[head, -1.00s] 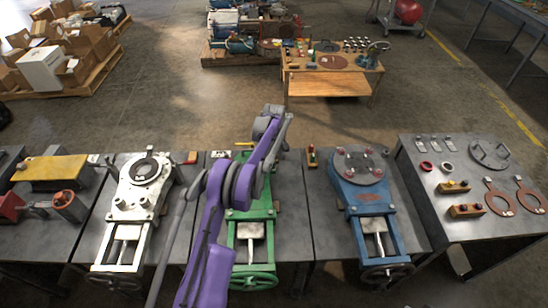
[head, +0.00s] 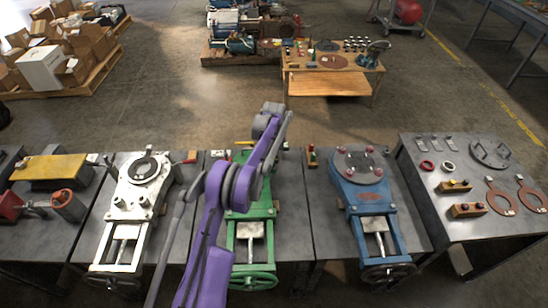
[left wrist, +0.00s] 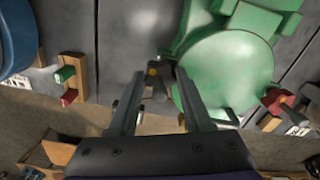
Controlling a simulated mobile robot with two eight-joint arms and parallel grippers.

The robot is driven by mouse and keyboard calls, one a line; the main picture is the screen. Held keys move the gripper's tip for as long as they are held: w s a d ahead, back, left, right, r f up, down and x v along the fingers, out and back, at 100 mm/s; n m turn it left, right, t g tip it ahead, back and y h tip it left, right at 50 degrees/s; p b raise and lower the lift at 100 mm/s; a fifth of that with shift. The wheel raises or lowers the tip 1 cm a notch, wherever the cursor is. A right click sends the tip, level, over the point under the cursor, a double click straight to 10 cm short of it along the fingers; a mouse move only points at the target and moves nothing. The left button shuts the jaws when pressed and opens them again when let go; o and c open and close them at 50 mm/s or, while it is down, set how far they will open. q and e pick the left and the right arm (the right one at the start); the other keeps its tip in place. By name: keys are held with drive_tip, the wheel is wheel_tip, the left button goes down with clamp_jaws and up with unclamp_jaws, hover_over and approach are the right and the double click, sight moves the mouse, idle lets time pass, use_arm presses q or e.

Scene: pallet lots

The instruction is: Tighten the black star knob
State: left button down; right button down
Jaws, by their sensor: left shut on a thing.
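My left arm reaches over the green machine (head: 252,230) in the middle of the bench in the head view; its gripper is hidden behind the arm there. In the left wrist view my left gripper (left wrist: 160,76) has its fingers around a dark knob, the black star knob (left wrist: 157,86), which shows a yellow spot (left wrist: 153,71). The knob sits at the edge of the green machine's round table (left wrist: 228,72). The fingers hide much of the knob, so its star shape and how far it is screwed in cannot be told. My right gripper is not in view.
A white machine (head: 129,229) stands left of the green one and a blue machine (head: 366,204) right of it. A wooden block with green and red knobs (left wrist: 68,80) sits beside the gripper. A side table (head: 455,170) holds rings and blocks.

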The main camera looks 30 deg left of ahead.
use_arm(q)
drive_tip(key=m+b, duration=0.1)
drive_tip(key=m, duration=0.5)
drive_tip(key=m+b, duration=0.1)
drive_tip(key=m, duration=0.5)
idle(0.5)
drive_tip(key=shift+c, duration=1.6)
unclamp_jaws()
drive_tip(key=shift+r, duration=0.1)
wheel_tip(320, 180, up, 11)
drive_tip(key=shift+f, duration=0.2)
